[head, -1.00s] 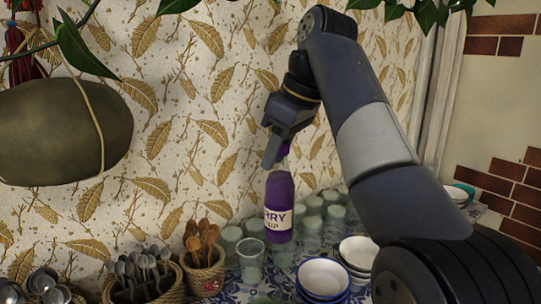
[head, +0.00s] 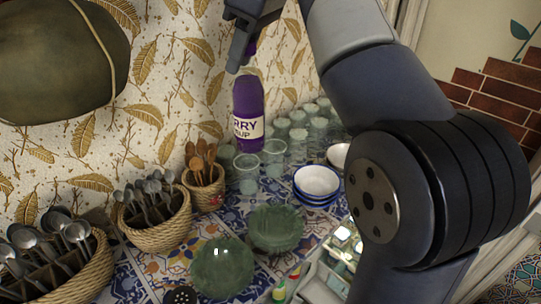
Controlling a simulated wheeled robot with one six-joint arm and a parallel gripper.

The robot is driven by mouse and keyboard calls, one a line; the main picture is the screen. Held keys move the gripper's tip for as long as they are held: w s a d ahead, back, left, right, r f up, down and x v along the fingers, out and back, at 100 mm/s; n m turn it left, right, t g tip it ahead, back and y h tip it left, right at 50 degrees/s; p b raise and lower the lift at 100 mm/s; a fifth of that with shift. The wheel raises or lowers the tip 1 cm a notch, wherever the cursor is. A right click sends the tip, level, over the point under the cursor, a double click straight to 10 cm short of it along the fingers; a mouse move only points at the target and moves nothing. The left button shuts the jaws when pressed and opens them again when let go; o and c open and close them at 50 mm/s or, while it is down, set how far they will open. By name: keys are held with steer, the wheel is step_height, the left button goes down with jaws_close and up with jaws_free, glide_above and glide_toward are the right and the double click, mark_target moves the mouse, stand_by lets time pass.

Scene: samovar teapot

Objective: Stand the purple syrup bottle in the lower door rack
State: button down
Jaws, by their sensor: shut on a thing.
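The purple syrup bottle (head: 248,103) hangs upright below my gripper (head: 240,58) in the head view. It has a pale label with dark letters, partly readable as "RRY" and "UP". My gripper is shut on the bottle's neck and holds it in the air, in front of the patterned wall and above the tiled counter. I cannot make out a door rack in this view.
Baskets of spoons (head: 152,232) line the left. Stacked blue-rimmed bowls (head: 316,183) and green glass dishes (head: 276,228) sit on the counter. A dark hanging object (head: 60,60) is at upper left.

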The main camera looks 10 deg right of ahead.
mark_target(250, 143)
steer(key=f+b, duration=0.1)
steer(key=f, duration=0.3)
steer(key=f+b, duration=0.1)
steer(key=f, duration=0.7)
steer(key=shift+d+f+b, duration=0.1)
steer(key=shift+d+b, duration=0.15)
steer(key=shift+b, duration=0.15)
steer(key=shift+f, duration=2.5)
steer(key=shift+f, duration=0.2)
steer(key=c, duration=1.1)
jaws_free()
